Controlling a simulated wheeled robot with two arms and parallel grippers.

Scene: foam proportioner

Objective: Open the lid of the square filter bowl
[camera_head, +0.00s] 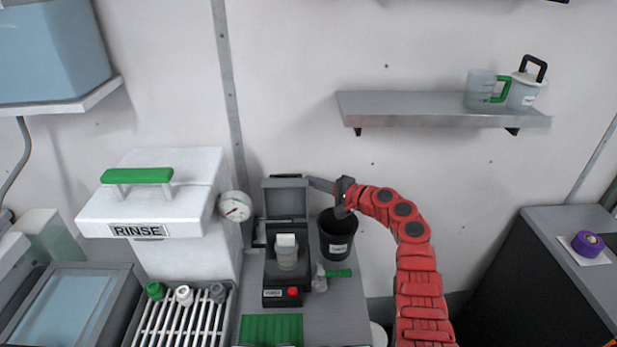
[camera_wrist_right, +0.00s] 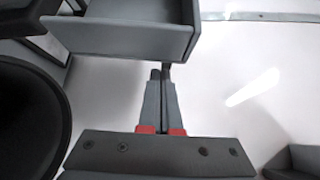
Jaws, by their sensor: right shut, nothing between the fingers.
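The square filter bowl (camera_head: 285,275) is a dark grey box on the bench, with a red button on its front. Its grey square lid (camera_head: 286,202) stands upright at the back, open. A pale cup-like piece (camera_head: 286,252) sits in the open box. My right gripper (camera_head: 314,183) is shut and empty, its tips at the lid's upper right edge. In the right wrist view, the shut fingers (camera_wrist_right: 160,76) point to the underside of a grey box-like part (camera_wrist_right: 125,38), likely the lid; I cannot tell if they touch. My left gripper is not in view.
A black bucket (camera_head: 338,236) stands right of the bowl, under my right gripper. The white RINSE box (camera_head: 150,205) and a gauge (camera_head: 235,206) stand left. A wall shelf (camera_head: 430,108) hangs above right.

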